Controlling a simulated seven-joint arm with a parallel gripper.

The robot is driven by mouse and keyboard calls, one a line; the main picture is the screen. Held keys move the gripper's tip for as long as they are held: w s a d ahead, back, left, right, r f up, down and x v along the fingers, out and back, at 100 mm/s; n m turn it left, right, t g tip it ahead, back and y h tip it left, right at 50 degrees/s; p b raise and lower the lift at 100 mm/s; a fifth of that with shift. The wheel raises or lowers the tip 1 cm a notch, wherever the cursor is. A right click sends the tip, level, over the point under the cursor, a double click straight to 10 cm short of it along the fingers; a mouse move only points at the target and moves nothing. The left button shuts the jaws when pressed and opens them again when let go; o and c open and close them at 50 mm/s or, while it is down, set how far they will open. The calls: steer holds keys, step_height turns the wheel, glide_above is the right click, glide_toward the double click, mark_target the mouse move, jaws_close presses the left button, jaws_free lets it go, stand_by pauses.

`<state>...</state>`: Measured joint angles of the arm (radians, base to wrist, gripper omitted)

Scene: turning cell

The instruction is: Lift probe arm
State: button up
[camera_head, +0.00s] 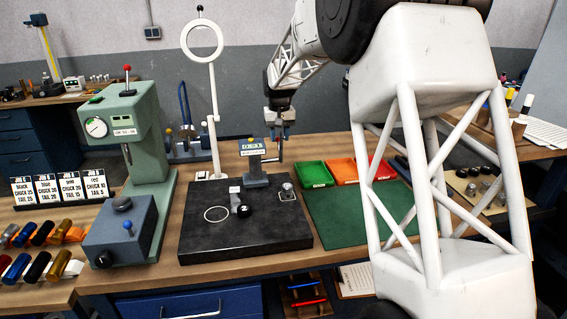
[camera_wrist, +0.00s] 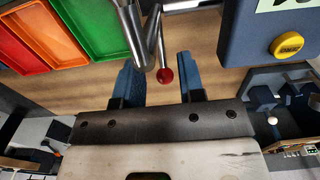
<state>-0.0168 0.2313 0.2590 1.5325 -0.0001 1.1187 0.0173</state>
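The blue measuring stand (camera_head: 255,165) with a green display stands on the dark granite plate (camera_head: 245,245). A metal probe arm (camera_wrist: 130,28), with a thin rod ending in a red ball (camera_wrist: 165,75), shows beside the stand's blue body (camera_wrist: 262,35) in the wrist view. My gripper (camera_head: 279,128) is at the right side of the stand's head in the head view. In the wrist view my gripper (camera_wrist: 159,72) is open, with a blue finger on either side of the red ball. Neither finger appears to touch the ball. The head view partly hides this spot.
Green (camera_head: 315,174), orange (camera_head: 343,170) and red trays stand right of the stand. A white ring lamp (camera_head: 202,42) rises behind the plate. A green press (camera_head: 130,130) stands left. A ring (camera_head: 216,214) and small parts lie on the plate. The green mat (camera_head: 340,225) has clear room.

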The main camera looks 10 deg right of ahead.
step_height(320, 180, up, 8)
steer(key=shift+r, duration=0.15)
stand_by(1.1)
steer(key=s+d+r+t, duration=0.1)
steer(key=s+r, duration=0.1)
steer(key=s, duration=1.2)
steer(key=s+r, duration=0.2)
steer(key=s, duration=1.3)
steer(key=s+f, duration=0.3)
steer(key=s, duration=0.6)
steer(key=s+f+t, duration=0.1)
steer(key=s+f, duration=0.3)
steer(key=s, duration=0.5)
steer(key=s+f, duration=0.3)
steer(key=s, duration=0.6)
steer(key=shift+s+d+f+t, duration=0.3)
steer(key=shift+s+d, duration=0.05)
steer(key=shift+d, duration=0.05)
